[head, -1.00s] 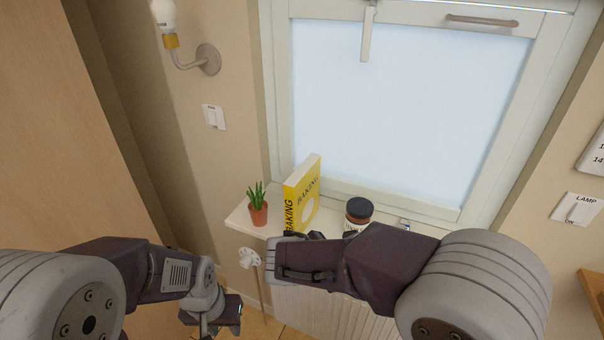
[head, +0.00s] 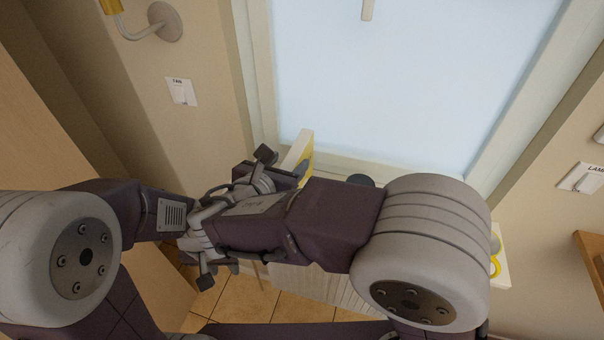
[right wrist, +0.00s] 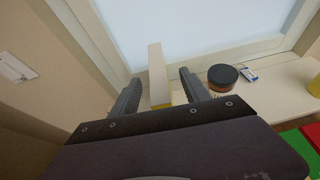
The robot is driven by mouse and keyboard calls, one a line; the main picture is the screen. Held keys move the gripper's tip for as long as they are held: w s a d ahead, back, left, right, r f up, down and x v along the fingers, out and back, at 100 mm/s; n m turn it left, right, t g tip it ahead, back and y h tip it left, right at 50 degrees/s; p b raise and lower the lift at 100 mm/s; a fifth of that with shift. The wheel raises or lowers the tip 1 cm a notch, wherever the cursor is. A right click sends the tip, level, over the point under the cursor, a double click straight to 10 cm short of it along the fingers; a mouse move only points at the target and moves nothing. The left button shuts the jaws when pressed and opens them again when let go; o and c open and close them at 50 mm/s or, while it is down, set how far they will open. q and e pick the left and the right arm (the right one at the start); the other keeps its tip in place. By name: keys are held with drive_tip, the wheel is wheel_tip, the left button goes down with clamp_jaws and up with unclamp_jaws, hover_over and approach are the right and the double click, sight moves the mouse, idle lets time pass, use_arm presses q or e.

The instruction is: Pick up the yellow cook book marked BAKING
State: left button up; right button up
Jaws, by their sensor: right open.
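The yellow cook book (head: 307,158) stands upright on the window sill, its pale page edge up. In the head view my right arm hides most of it, and the BAKING lettering does not show. In the right wrist view the book (right wrist: 157,75) stands between the two fingers of my right gripper (right wrist: 160,78), with a gap on each side. My right gripper (head: 283,165) is open at the book in the head view. My left gripper (head: 208,262) is low at the left, partly behind my right arm; its jaws are unclear.
A dark-lidded jar (right wrist: 222,80) stands on the sill (right wrist: 270,98) right of the book, with a small blue-white item (right wrist: 248,73) beside it. Red and green things (right wrist: 296,148) lie lower right. The window (head: 400,80) is behind. A wall switch (head: 182,92) is at left.

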sight(295, 152)
drive_tip(key=shift+w+f+p, duration=0.3)
drive_tip(key=shift+w+f, duration=0.1)
drive_tip(key=shift+w, duration=0.4)
drive_tip(key=shift+w+f, duration=0.15)
drive_tip(key=shift+w, duration=0.15)
drive_tip(key=x, duration=0.2)
drive_tip(key=p+x, duration=0.1)
drive_tip(key=x, duration=0.2)
drive_tip(key=shift+d, duration=0.25)
use_arm(q)
drive_tip(key=shift+s+a+r, duration=0.2)
drive_tip(key=shift+r, duration=0.35)
drive_tip(key=shift+s+a+r, duration=0.2)
drive_tip(key=shift+r, duration=0.35)
use_arm(e)
drive_tip(key=shift+w, duration=0.25)
clamp_jaws()
